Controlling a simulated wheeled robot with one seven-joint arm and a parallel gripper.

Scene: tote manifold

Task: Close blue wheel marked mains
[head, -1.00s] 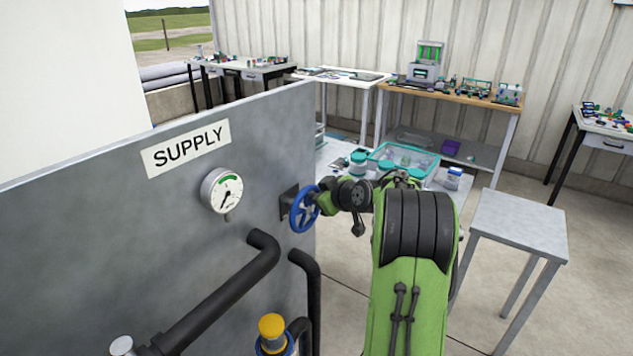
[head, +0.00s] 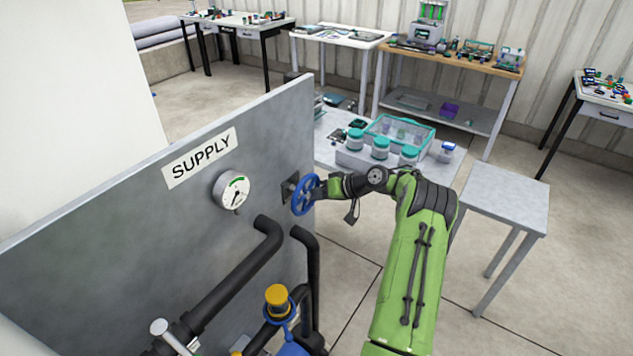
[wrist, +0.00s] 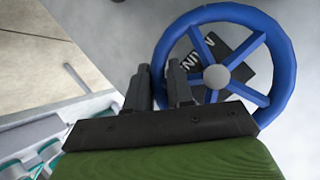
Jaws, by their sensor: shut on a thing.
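The blue wheel (head: 297,197) is mounted on the right end of the grey panel (head: 130,222). In the wrist view the wheel (wrist: 287,62) has a grey hub, several spokes and a dark plate behind it. The plate's letters look upside down and are partly hidden by spokes; they seem to be part of "MAINS". My gripper (head: 317,190) is at the wheel's right side. In the wrist view my gripper (wrist: 160,72) has one finger on each side of the wheel's left rim, shut on it.
A pressure gauge (head: 231,190) sits left of the wheel under a SUPPLY label (head: 199,158). Black pipes (head: 231,280) and a yellow-capped fitting (head: 277,296) stand below. Behind my arm is a table with white jars (head: 380,148) and a clear bin (head: 425,140). A small grey table (head: 500,195) stands right.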

